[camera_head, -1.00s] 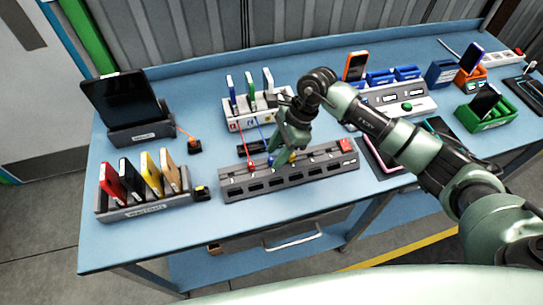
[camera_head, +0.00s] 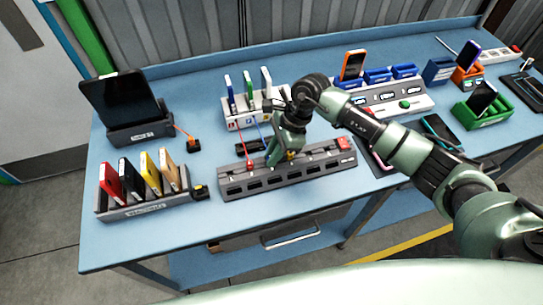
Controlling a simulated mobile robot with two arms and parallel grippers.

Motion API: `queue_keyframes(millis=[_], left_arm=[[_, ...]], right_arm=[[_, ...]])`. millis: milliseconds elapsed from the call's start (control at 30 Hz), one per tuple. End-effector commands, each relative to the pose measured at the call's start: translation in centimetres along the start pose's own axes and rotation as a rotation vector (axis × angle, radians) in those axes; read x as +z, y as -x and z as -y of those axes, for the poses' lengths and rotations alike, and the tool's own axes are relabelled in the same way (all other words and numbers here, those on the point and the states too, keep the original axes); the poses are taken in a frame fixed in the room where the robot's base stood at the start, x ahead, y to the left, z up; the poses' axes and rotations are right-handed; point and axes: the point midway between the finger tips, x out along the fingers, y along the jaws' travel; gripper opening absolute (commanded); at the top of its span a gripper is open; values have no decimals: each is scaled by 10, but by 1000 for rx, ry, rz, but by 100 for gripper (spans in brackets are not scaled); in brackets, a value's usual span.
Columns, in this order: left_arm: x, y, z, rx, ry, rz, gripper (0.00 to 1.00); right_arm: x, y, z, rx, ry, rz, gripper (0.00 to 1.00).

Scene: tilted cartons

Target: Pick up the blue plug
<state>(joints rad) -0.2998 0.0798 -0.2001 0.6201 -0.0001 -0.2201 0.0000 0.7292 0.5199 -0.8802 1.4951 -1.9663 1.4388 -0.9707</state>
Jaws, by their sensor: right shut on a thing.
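My right gripper (camera_head: 273,159) points down over the grey slotted strip (camera_head: 245,185) in the middle of the table. It is shut on the blue plug, which is mostly hidden by the fingers. The blue cable (camera_head: 262,137) runs from the holder behind down to the fingertips. I cannot tell whether the plug is clear of the strip. A red plug (camera_head: 250,167) with a red cable stands in the strip to the left of the gripper. A yellow plug (camera_head: 291,155) shows just to its right. My left gripper is not in view.
Behind the strip stands a white holder (camera_head: 236,124) with upright devices. A rack of coloured phones (camera_head: 147,207) and a tablet stand (camera_head: 140,133) are at left. A white panel with blue bins (camera_head: 405,101) is at right. The front left table surface is free.

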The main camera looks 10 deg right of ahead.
Motion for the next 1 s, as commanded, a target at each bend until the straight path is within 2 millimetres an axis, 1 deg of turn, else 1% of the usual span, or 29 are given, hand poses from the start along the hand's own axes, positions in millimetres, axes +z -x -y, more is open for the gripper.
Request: queue_keyframes(millis=[167, 267, 367, 500, 700, 800, 900, 1000], left_arm=[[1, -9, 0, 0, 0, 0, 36], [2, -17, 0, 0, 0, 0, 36], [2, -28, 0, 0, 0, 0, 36], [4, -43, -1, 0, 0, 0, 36], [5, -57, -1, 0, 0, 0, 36], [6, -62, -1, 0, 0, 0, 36], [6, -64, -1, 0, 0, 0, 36], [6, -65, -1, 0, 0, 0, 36]], right_arm=[[7, 18, 3, -9, 5, 2, 0], [15, 35, 3, -10, 6, 2, 0], [24, 59, 3, -12, 8, 2, 0], [40, 98, 3, -12, 7, 1, 0], [61, 146, 2, -9, 5, 1, 0], [68, 163, 1, -7, 4, 2, 0], [72, 174, 1, -5, 2, 1, 0], [75, 180, 0, -3, 2, 2, 0]])
